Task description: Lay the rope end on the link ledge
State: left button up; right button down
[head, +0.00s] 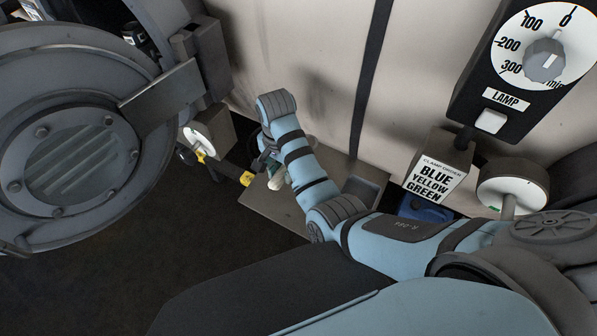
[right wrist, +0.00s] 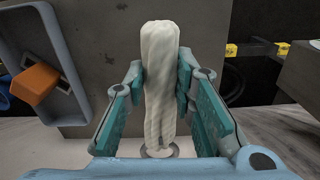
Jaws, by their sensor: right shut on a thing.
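The rope end (right wrist: 160,65) is a thick, pale, twisted bundle. It fills the space between the teal fingers of my right gripper (right wrist: 162,95) in the right wrist view, and the fingers press on it from both sides. In the head view my right gripper (head: 272,160) is partly hidden behind my forearm, with a bit of pale rope (head: 276,182) showing below. A flat grey-brown ledge (head: 288,208), likely the link ledge, lies under the gripper. It also shows behind the rope in the right wrist view (right wrist: 105,30). I cannot tell whether rope and ledge touch. My left gripper is out of view.
A small grey tray (head: 365,190) sits at the ledge's right end; the right wrist view shows an orange block (right wrist: 38,84) in it. A large round door (head: 75,165) and a yellow-marked lever (head: 222,170) stand left. A lamp dial box and clamp-order sign (head: 437,178) stand right.

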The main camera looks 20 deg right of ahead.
aim_at(281, 193)
jog(key=shift+w+a+r+n, duration=0.2)
jog(key=shift+w+r, duration=0.05)
jog(key=shift+r, duration=0.15)
jog(key=shift+w+a+r+n, duration=0.2)
jog(key=shift+w+r, duration=0.05)
jog(key=shift+r, duration=0.15)
jog(key=shift+w+f, duration=0.1)
jog(key=shift+f, duration=0.7)
jog(key=f, duration=0.2)
jog(key=s+f+b, duration=0.1)
jog(key=f, duration=0.2)
jog(key=f+b, duration=0.1)
jog(key=f, duration=0.1)
jog(key=shift+s+f, duration=0.3)
jog(key=shift+s, duration=0.05)
jog(key=shift+w+f, duration=0.15)
jog(key=shift+w, duration=0.25)
jog(key=c, duration=1.6)
grip_release()
jog(key=shift+o, duration=1.3)
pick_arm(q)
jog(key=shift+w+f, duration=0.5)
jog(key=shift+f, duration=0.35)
pick_arm(e)
jog(key=shift+s, duration=0.25)
